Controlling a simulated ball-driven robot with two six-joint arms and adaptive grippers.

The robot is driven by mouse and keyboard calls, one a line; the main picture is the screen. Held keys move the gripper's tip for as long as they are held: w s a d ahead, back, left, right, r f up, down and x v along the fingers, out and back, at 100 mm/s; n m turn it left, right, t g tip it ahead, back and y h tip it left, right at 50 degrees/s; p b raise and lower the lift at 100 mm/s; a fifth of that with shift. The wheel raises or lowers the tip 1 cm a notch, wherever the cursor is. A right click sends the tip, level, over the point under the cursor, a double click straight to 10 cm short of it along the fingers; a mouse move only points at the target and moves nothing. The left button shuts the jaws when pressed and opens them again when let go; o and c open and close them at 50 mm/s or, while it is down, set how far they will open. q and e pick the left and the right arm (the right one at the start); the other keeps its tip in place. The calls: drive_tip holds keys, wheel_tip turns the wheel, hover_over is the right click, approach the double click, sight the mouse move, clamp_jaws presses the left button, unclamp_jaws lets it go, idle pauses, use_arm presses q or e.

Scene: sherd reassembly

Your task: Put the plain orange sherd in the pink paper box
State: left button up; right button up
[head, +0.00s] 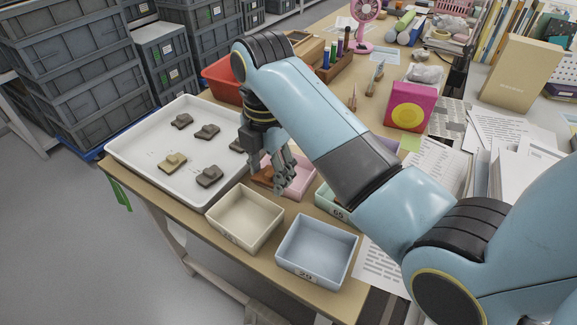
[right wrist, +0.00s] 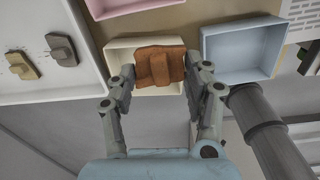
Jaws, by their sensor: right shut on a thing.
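The plain orange sherd (right wrist: 160,66) is a brown-orange piece with a raised strip across its middle. My right gripper (head: 282,180) is shut on it, with one finger at each side in the right wrist view. The pink paper box (head: 301,182) is partly hidden behind my right gripper in the head view. In the right wrist view the pink box (right wrist: 130,9) is cut by the top edge, beyond the sherd. My left gripper is not in view.
A cream box (head: 245,217) and a blue box (head: 317,250) stand at the table's front edge. A green box (head: 327,198) is partly behind my arm. A white tray (head: 137,150) at left holds several grey and tan sherds. A red bin (head: 222,82) stands behind.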

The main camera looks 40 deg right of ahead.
drive_tip(key=shift+w+a+r, duration=0.1)
drive_tip(key=shift+a+r, duration=0.4)
drive_tip(key=shift+a, duration=0.35)
drive_tip(key=shift+w+a, duration=0.15)
drive_tip(key=b, duration=0.1)
hover_over(306, 172)
drive_tip(key=w+a, duration=0.1)
drive_tip(key=a, duration=0.5)
drive_tip(key=f, duration=0.7)
drive_tip(key=shift+w+d, duration=0.1)
drive_tip(key=shift+d, duration=0.15)
wheel_tip(306, 172, down, 4)
drive_tip(key=shift+r+b, duration=0.1)
drive_tip(key=shift+b, duration=0.45)
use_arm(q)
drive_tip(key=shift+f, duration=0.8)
use_arm(e)
drive_tip(key=o, duration=1.1)
drive_tip(key=shift+o, duration=0.2)
